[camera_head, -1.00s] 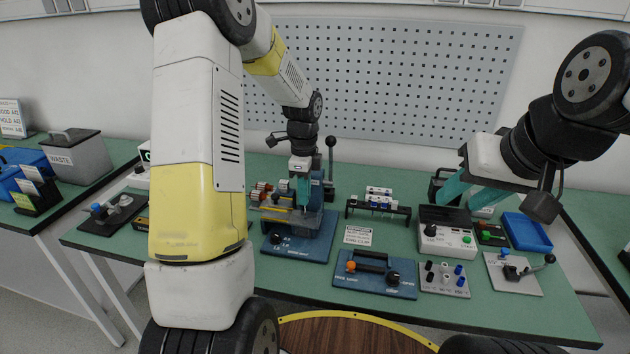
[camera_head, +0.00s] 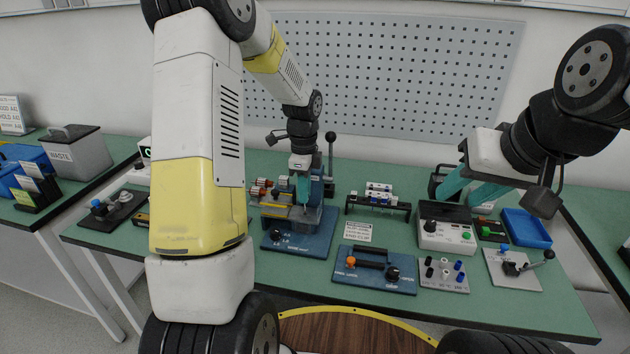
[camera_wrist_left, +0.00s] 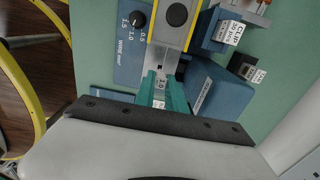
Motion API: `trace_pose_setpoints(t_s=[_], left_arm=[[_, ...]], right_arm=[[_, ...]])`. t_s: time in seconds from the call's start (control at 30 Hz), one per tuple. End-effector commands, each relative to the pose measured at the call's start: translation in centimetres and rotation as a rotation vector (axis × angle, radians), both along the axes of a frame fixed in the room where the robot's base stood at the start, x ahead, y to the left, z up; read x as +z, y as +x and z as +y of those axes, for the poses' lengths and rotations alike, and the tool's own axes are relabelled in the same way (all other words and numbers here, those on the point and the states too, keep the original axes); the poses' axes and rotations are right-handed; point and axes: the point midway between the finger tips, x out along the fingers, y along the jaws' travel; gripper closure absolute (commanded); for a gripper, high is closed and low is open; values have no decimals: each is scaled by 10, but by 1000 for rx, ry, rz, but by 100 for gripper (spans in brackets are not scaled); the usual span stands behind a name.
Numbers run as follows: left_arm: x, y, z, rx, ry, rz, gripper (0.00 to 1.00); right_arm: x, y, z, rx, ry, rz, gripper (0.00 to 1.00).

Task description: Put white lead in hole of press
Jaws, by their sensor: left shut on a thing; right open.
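The press (camera_head: 318,242) has a blue base with a dial, an upright body and a black-knobbed lever. My left gripper (camera_head: 302,188) is at its front, low and close to it. In the left wrist view the teal fingers (camera_wrist_left: 163,92) are shut on a small white piece marked 1.0 (camera_wrist_left: 158,104), apparently the white lead. A grey piece with yellow edges and a dark slot (camera_wrist_left: 172,42) lies just beyond the fingertips. The hole, and whether the lead touches it, cannot be made out. My right gripper (camera_head: 470,190) is open above the right part of the bench.
A black rack with white-topped parts (camera_head: 378,205) stands right of the press. A waste bin (camera_head: 78,155) stands at left.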

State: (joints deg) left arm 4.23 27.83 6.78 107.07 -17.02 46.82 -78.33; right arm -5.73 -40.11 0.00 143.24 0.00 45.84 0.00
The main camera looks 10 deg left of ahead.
Motion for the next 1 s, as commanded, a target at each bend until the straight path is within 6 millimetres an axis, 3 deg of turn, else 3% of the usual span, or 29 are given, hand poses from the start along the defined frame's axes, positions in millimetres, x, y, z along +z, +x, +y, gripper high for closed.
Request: trace_pose_setpoints(t_s=[1.0], left_arm=[[-11,0,0,0,0,2,100]], right_arm=[[0,0,0,0,0,0,59]])
